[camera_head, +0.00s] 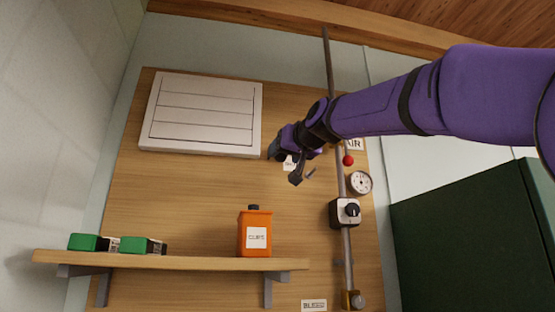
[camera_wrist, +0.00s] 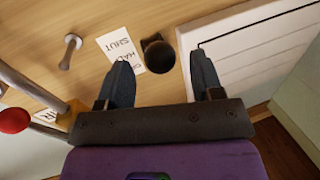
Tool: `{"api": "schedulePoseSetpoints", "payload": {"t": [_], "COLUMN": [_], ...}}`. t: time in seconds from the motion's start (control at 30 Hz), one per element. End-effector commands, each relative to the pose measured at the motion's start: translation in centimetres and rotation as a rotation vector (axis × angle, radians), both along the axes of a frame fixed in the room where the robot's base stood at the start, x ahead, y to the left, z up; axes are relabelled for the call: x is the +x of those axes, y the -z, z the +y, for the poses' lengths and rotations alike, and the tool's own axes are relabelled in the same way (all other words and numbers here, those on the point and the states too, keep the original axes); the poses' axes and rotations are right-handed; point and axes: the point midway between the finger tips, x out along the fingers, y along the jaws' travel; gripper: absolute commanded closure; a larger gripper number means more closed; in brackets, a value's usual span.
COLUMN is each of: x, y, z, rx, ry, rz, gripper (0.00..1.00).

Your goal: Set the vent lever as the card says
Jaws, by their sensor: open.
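The vent (camera_head: 203,113) is a white panel with slats on the wooden board; its edge shows in the wrist view (camera_wrist: 255,45). A white plate (camera_wrist: 122,48) reads SHUT and HALF, with a third line partly hidden. Beside it a dark round knob (camera_wrist: 159,57) stands out from the board; it looks like the lever's end, but its arm and setting are unclear. My gripper (camera_wrist: 160,66) is open, its fingers on either side of the knob in the wrist view; contact cannot be told. In the head view my gripper (camera_head: 284,167) partly covers the plate. No separate instruction card is readable.
A grey peg (camera_wrist: 70,51) sticks out near the plate. A pipe with a red ball (camera_head: 348,160), gauge (camera_head: 360,182) and switch box (camera_head: 345,212) runs right of my gripper. Below, a shelf (camera_head: 180,262) holds an orange bottle (camera_head: 255,235) and green boxes (camera_head: 90,242).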

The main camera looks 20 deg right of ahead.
Motion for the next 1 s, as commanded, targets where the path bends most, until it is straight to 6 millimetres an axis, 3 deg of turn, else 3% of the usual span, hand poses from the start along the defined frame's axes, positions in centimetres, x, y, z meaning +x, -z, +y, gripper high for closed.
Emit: {"api": "schedulePoseSetpoints", "payload": {"t": [0.1,0.3,0.73,1.0], "x": [2.1,4.1,4.8,4.8], "y": [0.0,0.1,0.0,0.0], "z": [0.2,0.5,0.7,0.7], "rx": [-0.001,-0.001,-0.001,-0.001], "ry": [0.001,0.001,0.000,0.000], "rz": [0.001,0.001,0.000,0.000], "gripper": [0.40,0.40,0.40,0.99]}}
